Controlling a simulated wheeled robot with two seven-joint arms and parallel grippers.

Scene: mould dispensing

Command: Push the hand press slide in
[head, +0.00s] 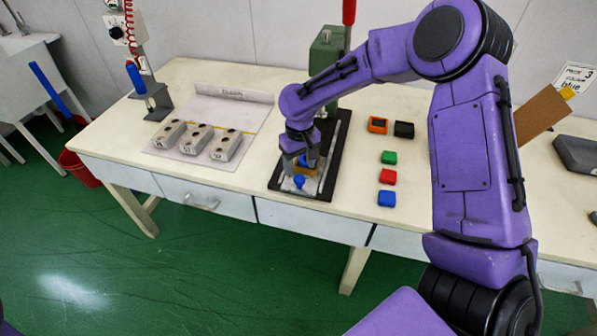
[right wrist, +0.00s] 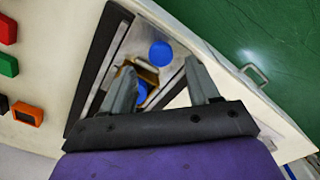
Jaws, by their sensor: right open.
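The hand press (head: 326,52) is green with a red lever (head: 349,10) and stands on a black-edged base (head: 339,140) on the table. The slide's blue knob (head: 299,181) shows at the front end of the base. My right gripper (head: 301,172) points down over this front end, close to the knob. In the right wrist view its two fingers (right wrist: 160,68) are apart with nothing gripped, and the blue knob (right wrist: 160,53) lies just past the fingertips. A yellowish holder with a blue piece (right wrist: 141,94) shows between the fingers, partly hidden. My left gripper is out of view.
Grey mould blocks (head: 197,139) lie on a white sheet to the left. An orange block (head: 377,125), a black block (head: 404,129), and green (head: 389,157), red (head: 387,176) and blue (head: 387,198) blocks sit right of the press. The table's front edge is close to the press base.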

